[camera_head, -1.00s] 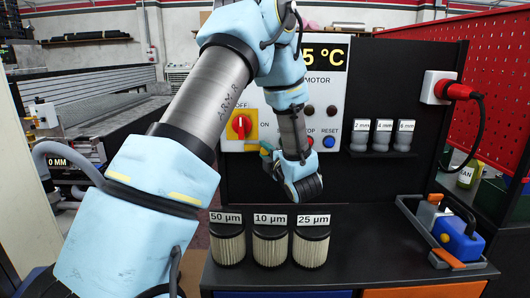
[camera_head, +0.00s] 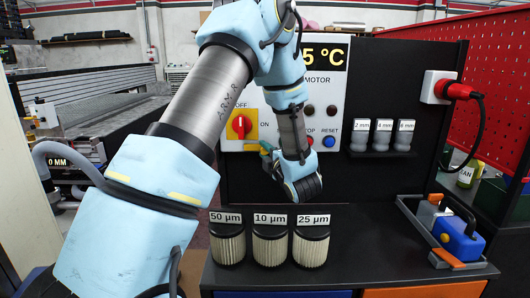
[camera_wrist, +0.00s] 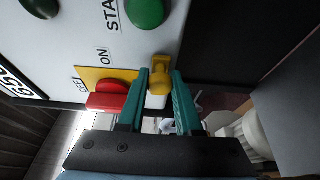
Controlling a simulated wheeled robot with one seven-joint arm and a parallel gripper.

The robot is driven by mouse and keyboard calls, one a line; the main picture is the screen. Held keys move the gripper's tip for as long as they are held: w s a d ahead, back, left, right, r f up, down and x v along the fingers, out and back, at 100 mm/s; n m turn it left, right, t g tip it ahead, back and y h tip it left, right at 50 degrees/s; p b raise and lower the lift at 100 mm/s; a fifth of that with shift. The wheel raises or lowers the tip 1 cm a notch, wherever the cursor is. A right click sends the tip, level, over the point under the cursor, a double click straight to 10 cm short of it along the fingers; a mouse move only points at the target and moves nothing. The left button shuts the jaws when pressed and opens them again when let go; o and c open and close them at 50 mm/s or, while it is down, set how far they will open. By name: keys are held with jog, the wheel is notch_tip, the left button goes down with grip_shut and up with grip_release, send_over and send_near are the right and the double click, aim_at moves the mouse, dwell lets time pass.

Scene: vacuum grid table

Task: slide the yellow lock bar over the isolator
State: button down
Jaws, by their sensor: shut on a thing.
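The isolator (camera_head: 239,125) is a red rotary knob on a yellow plate on the white control panel, with OFF and ON printed by it. It also shows in the wrist view (camera_wrist: 108,97), left of my gripper. My gripper (camera_wrist: 160,82) has teal fingers on either side of the yellow lock bar (camera_wrist: 160,74) and is shut on it. The bar is close to the panel, beside the yellow plate and apart from the red knob. In the head view my gripper (camera_head: 266,149) is small and partly hidden by my wrist, and the bar is hard to make out.
A green START button (camera_wrist: 146,12) is near the fingers. The blue RESET button (camera_head: 329,141) is on the panel to the right. Three filters, the middle one (camera_head: 270,248) labelled 10 µm, stand on the black bench below. A grey tray (camera_head: 410,213) is at the right.

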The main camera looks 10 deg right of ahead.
jog(key=a, duration=0.1)
jog(key=a+b, duration=0.2)
jog(key=shift+w+a+f, duration=0.15)
jog(key=shift+w, duration=0.15)
jog(key=shift+a+b, duration=0.35)
jog(key=shift+a, duration=0.1)
jog(key=c, duration=0.6)
grip_release()
jog(key=b, duration=0.4)
send_near(248, 148)
jog(key=v, duration=0.3)
jog(key=shift+s, duration=0.4)
